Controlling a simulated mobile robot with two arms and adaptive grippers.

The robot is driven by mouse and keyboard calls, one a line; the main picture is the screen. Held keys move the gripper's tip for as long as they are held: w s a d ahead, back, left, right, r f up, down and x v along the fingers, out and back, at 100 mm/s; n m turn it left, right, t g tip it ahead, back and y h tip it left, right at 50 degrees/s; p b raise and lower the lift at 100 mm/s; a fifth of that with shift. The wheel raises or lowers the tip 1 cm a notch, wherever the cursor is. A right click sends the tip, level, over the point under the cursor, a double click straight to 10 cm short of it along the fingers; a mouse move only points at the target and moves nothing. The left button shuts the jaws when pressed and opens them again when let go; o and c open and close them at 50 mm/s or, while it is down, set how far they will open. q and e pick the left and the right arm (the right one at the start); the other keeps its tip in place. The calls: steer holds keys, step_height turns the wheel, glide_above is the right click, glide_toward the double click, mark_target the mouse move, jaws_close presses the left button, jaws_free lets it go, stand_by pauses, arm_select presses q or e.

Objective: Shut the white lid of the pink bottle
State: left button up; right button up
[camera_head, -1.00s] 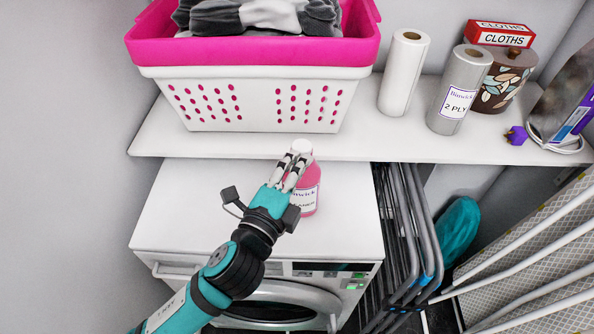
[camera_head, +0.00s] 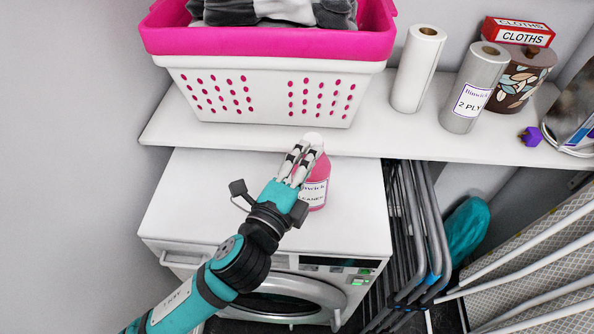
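The pink bottle (camera_head: 318,190) stands upright on top of the white dryer, with a white label on its front. Its white lid (camera_head: 313,137) shows just behind my fingertips; the fingers cover part of it, and I cannot tell whether it is open or closed. My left gripper (camera_head: 304,150) reaches in from the lower left, its two fingers close together and pointing away from me at the lid. It looks shut with nothing between the fingers. I cannot tell whether the tips touch the lid. My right gripper is out of view.
The white dryer top (camera_head: 220,200) is otherwise clear. A shelf (camera_head: 200,135) behind it holds a pink and white laundry basket (camera_head: 270,95), two rolls (camera_head: 418,70) and a patterned canister (camera_head: 520,85). Folded grey racks (camera_head: 410,220) stand right of the dryer.

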arm_select(q)
steer(key=v, duration=1.1)
steer(key=shift+s, duration=0.35)
steer(key=shift+a, duration=0.1)
